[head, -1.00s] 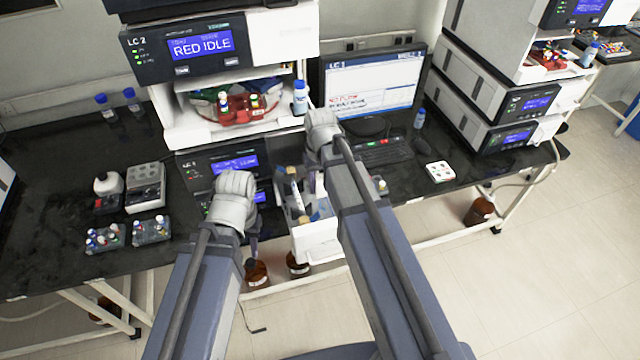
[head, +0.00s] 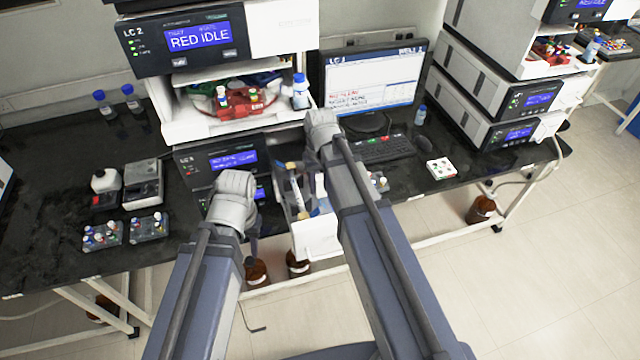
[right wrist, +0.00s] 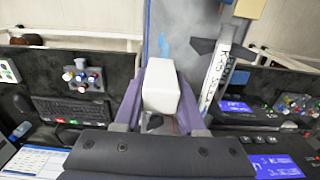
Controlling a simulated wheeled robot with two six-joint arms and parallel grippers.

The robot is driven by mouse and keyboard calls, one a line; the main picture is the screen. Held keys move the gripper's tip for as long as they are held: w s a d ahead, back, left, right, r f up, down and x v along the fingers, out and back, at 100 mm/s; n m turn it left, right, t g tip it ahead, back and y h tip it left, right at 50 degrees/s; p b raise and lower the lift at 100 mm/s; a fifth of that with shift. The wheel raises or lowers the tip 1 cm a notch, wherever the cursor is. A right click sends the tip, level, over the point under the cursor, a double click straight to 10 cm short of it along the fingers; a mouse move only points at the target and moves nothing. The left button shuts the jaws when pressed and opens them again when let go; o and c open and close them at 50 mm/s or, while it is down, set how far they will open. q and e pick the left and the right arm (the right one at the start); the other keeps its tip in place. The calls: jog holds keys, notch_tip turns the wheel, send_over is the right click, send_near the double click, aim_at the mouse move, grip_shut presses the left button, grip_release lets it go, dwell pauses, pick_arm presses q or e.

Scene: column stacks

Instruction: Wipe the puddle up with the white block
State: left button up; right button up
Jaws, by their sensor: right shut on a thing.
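The white block (right wrist: 162,87) is between the two purple fingers of my right gripper (right wrist: 160,105) in the right wrist view, and the gripper is shut on it. In the head view my right gripper (head: 318,186) hangs over an open drawer (head: 316,238) under the instrument stack; my arm hides much of it. A small blue patch (right wrist: 165,46) shows on a grey surface beyond the block; I cannot tell for sure that it is the puddle. My left gripper (head: 253,244) hangs left of the drawer in front of the bench, its fingers too small to read.
The instrument stack (head: 200,45) stands behind the drawer. A keyboard (head: 375,148) and monitor (head: 372,80) are to the right. Vial racks (head: 102,235) and a balance (head: 143,185) stand at the left. Brown bottles (head: 298,264) are below the bench.

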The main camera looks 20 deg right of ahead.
jog(key=shift+f+b, duration=0.6)
jog(key=shift+f, duration=0.05)
jog(key=shift+s, duration=0.1)
jog(key=shift+s+r, duration=0.15)
jog(key=shift+s, duration=0.9)
jog(key=shift+s, duration=0.1)
jog(key=shift+s, duration=1)
jog(key=shift+w, duration=0.15)
